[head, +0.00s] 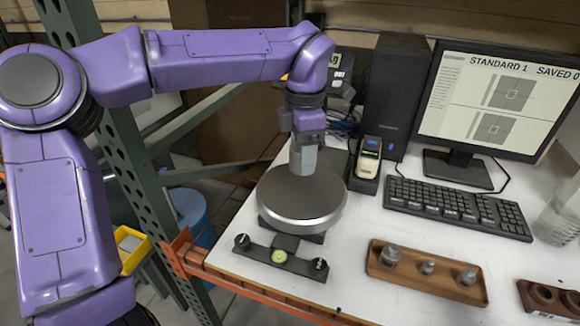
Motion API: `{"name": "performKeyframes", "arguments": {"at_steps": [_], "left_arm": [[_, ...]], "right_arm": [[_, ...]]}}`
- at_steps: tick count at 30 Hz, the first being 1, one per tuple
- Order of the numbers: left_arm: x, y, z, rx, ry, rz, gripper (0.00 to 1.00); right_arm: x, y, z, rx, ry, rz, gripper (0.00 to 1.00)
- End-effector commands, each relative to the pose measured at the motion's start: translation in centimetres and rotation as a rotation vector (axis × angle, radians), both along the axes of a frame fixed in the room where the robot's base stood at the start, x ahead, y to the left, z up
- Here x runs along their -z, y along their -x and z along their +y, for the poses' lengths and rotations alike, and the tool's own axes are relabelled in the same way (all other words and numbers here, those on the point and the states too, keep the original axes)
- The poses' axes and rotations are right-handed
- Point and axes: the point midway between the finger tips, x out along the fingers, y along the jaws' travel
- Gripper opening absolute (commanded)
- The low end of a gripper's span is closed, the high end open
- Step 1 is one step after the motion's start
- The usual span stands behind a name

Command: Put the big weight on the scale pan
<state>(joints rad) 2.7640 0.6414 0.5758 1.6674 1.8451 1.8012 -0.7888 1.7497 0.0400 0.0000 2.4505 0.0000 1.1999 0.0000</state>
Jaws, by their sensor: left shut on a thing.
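The scale (292,238) stands on the white bench with its round grey pan (300,203) on top. My left gripper (304,160) points down over the back half of the pan. It is shut on a light grey metal piece, which I take to be the big weight. Its fingers partly hide it, and I cannot tell whether it touches the pan. Other grey weights stand in the brown wooden tray (380,270) to the right: one at its left end (391,254), a small one in the middle (428,267) and one at its right end (467,277). My right gripper is not in view.
A keyboard (458,207), a monitor (497,100) and a dark computer tower (395,90) stand behind and right. A small handheld device in a dock (367,160) is close right of my gripper. A second brown block with holes (548,297) sits at the right edge, below a clear bottle (560,215).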

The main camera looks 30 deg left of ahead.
Motion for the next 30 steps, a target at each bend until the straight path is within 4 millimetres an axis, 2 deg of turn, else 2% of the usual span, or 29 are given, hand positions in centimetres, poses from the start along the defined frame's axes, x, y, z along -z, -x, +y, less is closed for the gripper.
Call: {"name": "performKeyframes", "arguments": {"at_steps": [1, 3, 6, 10, 17, 22, 30], "left_arm": [[-0.1, -0.6, 1.0, -0.002, 0.001, 0.0, 0.0], [0.7, -1.4, 2.6, -0.002, 0.001, 0.0, 0.0], [3.0, -2.1, 4.0, 0.001, 0.001, 0.002, 0.0], [5.0, -2.9, 5.4, 0.001, 0.001, -0.001, 0.0], [7.1, -3.8, 6.9, 0.001, -0.001, -0.001, 0.0], [9.7, -3.7, 6.7, 0.004, -0.001, -0.002, 0.0], [10.1, -3.7, 6.7, 0.003, 0.0, -0.004, 0.0]], "right_arm": [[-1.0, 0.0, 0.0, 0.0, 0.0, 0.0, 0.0], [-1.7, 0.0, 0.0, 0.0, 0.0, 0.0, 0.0], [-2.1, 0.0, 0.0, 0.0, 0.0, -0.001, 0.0], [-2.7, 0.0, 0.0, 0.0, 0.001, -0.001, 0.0], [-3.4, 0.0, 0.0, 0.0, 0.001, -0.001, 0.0], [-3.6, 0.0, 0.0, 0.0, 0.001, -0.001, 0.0], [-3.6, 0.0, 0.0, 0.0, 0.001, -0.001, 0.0]]}}
